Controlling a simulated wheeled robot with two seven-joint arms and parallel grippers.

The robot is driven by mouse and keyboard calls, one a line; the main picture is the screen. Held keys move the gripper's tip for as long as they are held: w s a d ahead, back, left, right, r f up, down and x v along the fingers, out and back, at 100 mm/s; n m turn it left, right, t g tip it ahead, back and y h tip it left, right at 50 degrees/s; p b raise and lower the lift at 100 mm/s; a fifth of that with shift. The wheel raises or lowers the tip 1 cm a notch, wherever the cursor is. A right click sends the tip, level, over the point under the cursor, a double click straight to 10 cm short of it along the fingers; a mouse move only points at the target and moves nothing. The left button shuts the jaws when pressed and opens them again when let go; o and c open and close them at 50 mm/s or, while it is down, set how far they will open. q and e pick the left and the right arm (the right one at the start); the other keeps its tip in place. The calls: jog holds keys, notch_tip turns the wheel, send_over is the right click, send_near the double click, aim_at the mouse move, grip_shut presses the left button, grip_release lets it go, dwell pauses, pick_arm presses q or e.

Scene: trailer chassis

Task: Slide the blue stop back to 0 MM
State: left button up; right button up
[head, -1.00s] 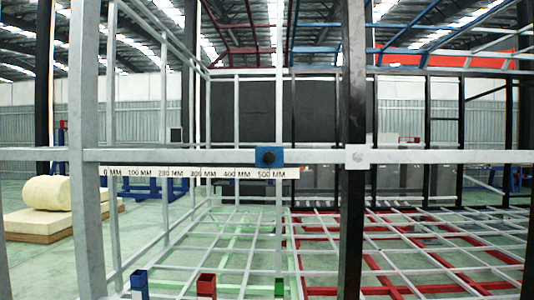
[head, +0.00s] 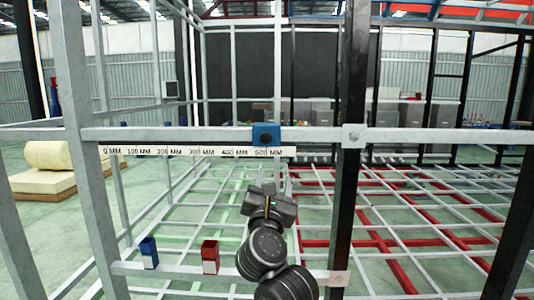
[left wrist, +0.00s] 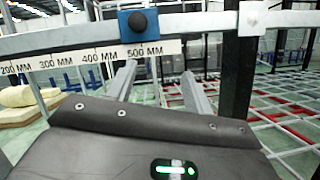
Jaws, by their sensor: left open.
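The blue stop (head: 266,136), a block with a dark round knob, sits on the grey horizontal rail (head: 200,134) above the 500 MM mark. It also shows in the left wrist view (left wrist: 138,23). The white scale strip (head: 180,151) under the rail reads 0 MM at the left to 500 MM at the right. My left gripper (head: 268,190) is below the stop, apart from it. In the left wrist view its two fingers (left wrist: 156,80) are spread with nothing between them, pointing toward the rail. My right gripper is not in view.
A dark upright post (head: 350,200) stands right of the stop, with a light plate (head: 353,136) on the rail. A grey post (head: 80,170) stands at the left. A lower rail carries a blue block (head: 149,253) and a red block (head: 210,256). The rail left of the stop is clear.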

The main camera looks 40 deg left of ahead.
aim_at(266, 140)
pick_arm(q)
jog(key=w+a+r+n+p, duration=0.1)
jog(key=a+r, duration=0.1)
jog(key=w+a+r+n+y+p, duration=0.1)
jog(key=w+a+r+n, duration=0.1)
jog(key=r, duration=0.1)
jog(key=w+a+r+n+y+p, duration=0.1)
jog(key=w+a+r+n, duration=0.1)
jog(key=a, duration=0.1)
jog(key=shift+w+r+g, duration=0.2)
jog(key=shift+r+g, duration=0.1)
jog(key=shift+g, duration=0.1)
jog(key=shift+w+a+r+p, duration=0.15)
jog(key=shift+w+a+p, duration=0.15)
jog(key=shift+w+p, duration=0.1)
grip_shut()
